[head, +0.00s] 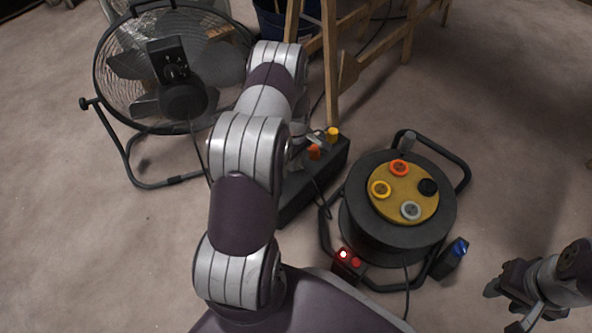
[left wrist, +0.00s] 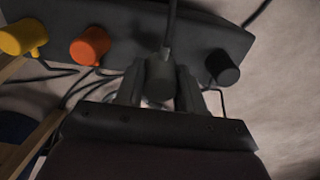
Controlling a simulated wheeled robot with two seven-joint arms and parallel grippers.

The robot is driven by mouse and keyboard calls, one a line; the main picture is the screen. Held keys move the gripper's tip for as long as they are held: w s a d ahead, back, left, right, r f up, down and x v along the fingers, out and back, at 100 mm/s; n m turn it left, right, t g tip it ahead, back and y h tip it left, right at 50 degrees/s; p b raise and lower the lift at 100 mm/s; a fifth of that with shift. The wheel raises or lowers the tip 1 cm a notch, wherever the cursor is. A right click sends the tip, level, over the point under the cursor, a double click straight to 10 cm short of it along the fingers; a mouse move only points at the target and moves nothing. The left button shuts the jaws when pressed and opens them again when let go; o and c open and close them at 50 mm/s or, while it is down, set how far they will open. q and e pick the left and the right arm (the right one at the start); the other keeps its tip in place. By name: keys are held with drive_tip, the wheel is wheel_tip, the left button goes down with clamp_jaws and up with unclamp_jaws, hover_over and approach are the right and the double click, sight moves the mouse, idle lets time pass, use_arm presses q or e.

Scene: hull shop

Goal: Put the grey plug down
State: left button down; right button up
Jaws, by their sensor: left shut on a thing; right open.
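In the left wrist view, my left gripper (left wrist: 160,90) is shut on the grey plug (left wrist: 160,78), with one finger on each side and its cord running up. The plug overlaps the long black box (left wrist: 135,30); I cannot tell whether it touches it. A yellow plug (left wrist: 24,37), an orange plug (left wrist: 91,46) and a black plug (left wrist: 222,66) are at the box. In the head view, my left arm hides most of the gripper and the grey plug. My right gripper (head: 506,306) is open and empty at the lower right.
A cable reel (head: 356,225) with orange, yellow, black and grey sockets on its yellow face stands right of the box. A red-lit block (head: 349,264) and a blue-topped block (head: 450,259) are by its frame. A floor fan (head: 160,75) and wooden trestle legs (head: 331,60) stand behind.

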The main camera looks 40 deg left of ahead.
use_arm(q)
wheel_tip(320, 180, down, 4)
drive_tip(key=b, duration=0.2)
drive_tip(key=shift+b, duration=0.4)
drive_tip(key=shift+f, duration=0.1)
drive_tip(key=shift+r, duration=0.25)
drive_tip(key=shift+f, duration=0.35)
drive_tip(key=c, duration=0.7)
unclamp_jaws()
